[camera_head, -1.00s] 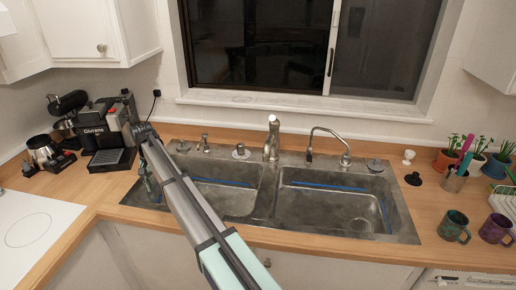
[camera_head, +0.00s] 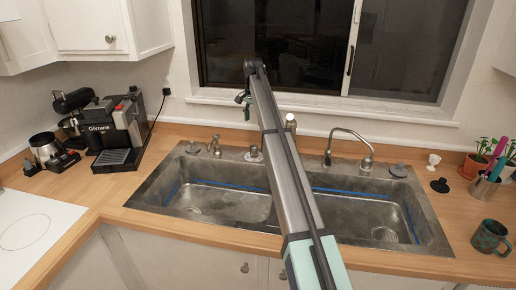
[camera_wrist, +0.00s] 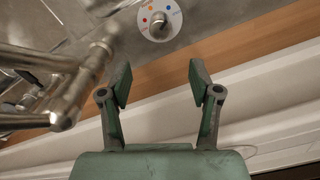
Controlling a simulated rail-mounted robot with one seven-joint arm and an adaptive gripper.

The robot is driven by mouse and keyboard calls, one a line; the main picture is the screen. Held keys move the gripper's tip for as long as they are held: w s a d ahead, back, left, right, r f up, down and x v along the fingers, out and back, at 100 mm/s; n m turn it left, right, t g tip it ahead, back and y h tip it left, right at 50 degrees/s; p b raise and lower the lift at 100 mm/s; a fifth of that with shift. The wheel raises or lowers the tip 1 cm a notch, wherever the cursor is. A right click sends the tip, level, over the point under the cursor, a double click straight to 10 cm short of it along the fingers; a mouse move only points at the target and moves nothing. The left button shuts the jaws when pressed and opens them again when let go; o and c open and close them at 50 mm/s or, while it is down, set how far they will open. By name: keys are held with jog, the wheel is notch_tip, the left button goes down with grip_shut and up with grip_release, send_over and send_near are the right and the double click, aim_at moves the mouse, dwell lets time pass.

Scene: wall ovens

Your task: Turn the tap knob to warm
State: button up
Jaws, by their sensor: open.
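The tap knob (camera_wrist: 160,20) is a round white dial with orange, red and blue dots and a metal stub in its middle, at the top of the wrist view. In the head view the knob (camera_head: 254,154) sits on the sink's back rim, left of the main tap (camera_head: 290,123), which my arm mostly hides. My gripper (camera_wrist: 159,76) is open and empty. Its two green fingers are spread, with the knob beyond their tips and roughly centred between them. In the head view my gripper (camera_head: 244,104) hangs above the back of the sink, higher than the knob.
Metal tap pipework (camera_wrist: 65,90) is close on the left in the wrist view. A smaller curved tap (camera_head: 350,140) stands right of the main tap. The window sill (camera_head: 400,112) runs behind the sink. A coffee machine (camera_head: 115,125) stands at left.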

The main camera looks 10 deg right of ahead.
aim_at(254, 146)
notch_tip(254, 146, down, 15)
jog(key=p, duration=0.3)
jog(key=shift+p, duration=0.3)
jog(key=shift+c, duration=0.3)
jog(key=c, duration=1.1)
